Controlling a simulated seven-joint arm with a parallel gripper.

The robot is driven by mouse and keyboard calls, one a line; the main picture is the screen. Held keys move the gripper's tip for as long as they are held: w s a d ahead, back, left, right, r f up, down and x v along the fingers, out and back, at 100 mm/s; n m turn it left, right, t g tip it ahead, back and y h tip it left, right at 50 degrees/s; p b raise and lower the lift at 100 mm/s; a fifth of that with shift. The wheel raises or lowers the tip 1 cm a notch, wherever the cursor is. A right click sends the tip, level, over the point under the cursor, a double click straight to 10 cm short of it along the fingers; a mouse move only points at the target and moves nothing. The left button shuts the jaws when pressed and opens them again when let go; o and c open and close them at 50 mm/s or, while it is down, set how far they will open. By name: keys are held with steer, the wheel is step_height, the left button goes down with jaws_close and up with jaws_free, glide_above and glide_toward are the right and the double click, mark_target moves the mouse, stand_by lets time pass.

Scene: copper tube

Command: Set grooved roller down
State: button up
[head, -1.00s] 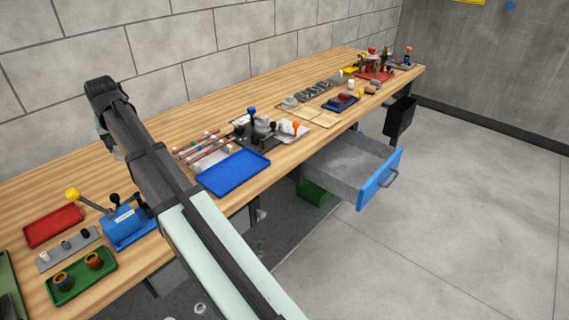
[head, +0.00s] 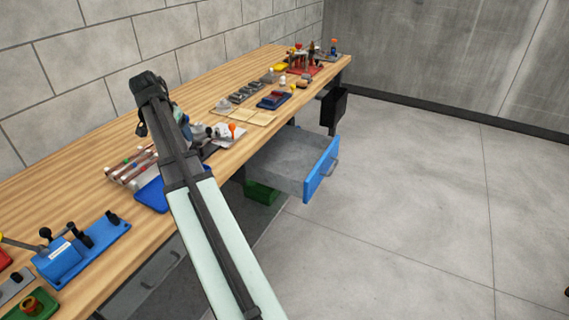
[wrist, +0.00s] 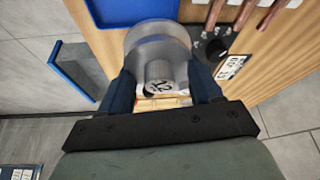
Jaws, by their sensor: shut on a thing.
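The grooved roller (wrist: 155,42) is a pale grey metal disc with a smaller marked hub facing the wrist camera. My gripper (wrist: 164,88) is shut on it, one dark blue finger on each side. In the wrist view the roller overlaps the wooden bench top (wrist: 272,65), near the blue tray. I cannot tell whether it touches anything below. In the head view my own arm hides the gripper and roller, with the arm over the bench (head: 215,84).
The blue tray (head: 150,196) and copper tubes on a rack (head: 130,167) lie left of my arm. A blue-fronted drawer (head: 300,160) stands open to the right. A blue lever tool (head: 60,258) sits front left. Cream pads (head: 245,117) and small parts lie farther along the bench.

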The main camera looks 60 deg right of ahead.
steer(key=s+d+f+m+g, duration=0.15)
steer(key=s+d+m, duration=0.35)
steer(key=s+d, duration=0.55)
glide_above(294, 173)
steer(key=a, duration=0.1)
step_height(294, 173, down, 16)
steer(key=shift+w+a+f+g, duration=0.25)
steer(key=shift+a+f, duration=0.05)
steer(key=shift+f, duration=4.75)
steer(key=shift+f, duration=0.15)
steer(key=o, duration=1.2)
steer(key=shift+o, duration=0.2)
